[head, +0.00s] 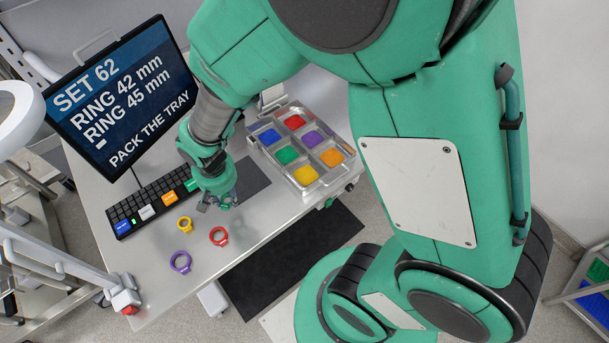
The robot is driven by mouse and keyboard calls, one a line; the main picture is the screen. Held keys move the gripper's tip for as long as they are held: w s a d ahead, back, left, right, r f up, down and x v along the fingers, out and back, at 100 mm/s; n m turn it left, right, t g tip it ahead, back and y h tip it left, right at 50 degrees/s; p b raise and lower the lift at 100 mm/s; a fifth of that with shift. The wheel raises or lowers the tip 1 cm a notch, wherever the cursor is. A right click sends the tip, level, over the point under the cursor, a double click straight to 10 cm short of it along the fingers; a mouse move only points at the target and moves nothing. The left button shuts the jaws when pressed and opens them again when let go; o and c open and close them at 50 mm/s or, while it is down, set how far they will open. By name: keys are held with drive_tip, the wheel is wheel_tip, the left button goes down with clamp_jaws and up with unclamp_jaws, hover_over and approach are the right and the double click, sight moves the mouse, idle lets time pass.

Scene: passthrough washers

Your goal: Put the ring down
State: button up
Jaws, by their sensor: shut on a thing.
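My gripper (222,203) points down low over the table, left of a dark grey mat. It is shut on what looks like a green ring (228,205), mostly hidden by the fingers. I cannot tell whether this ring touches the table. Three other rings lie on the bare table in front of the gripper: a yellow ring (185,225), a red ring (219,236) and a purple ring (180,262).
A metal tray (262,151) with coloured pads stands right of the gripper. The dark mat (253,177) lies between them. A keyboard (150,204) and a monitor (122,90) reading "SET 62" are on the left. The table's front left (150,300) is clear.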

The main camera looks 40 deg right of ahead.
drive_tip(key=d+r+m, duration=0.2)
drive_tip(key=d+m, duration=0.2)
drive_tip(key=d, duration=0.9)
drive_tip(key=r+m, duration=0.1)
drive_tip(key=m, duration=0.4)
hover_over(307, 174)
drive_tip(key=shift+s+a+r+g+h+b, duration=0.1)
drive_tip(key=shift+s+r+g+h+b, duration=0.15)
drive_tip(key=shift+h+b, duration=0.2)
drive_tip(key=shift+w+f, duration=0.1)
drive_tip(key=shift+f, duration=0.05)
drive_tip(key=shift+n, duration=0.3)
drive_tip(key=shift+f+b, duration=0.55)
drive_tip(key=shift+f, duration=2.5)
drive_tip(key=shift+f+b, duration=0.35)
drive_tip(key=shift+f, duration=1.55)
drive_tip(key=shift+f, duration=0.1)
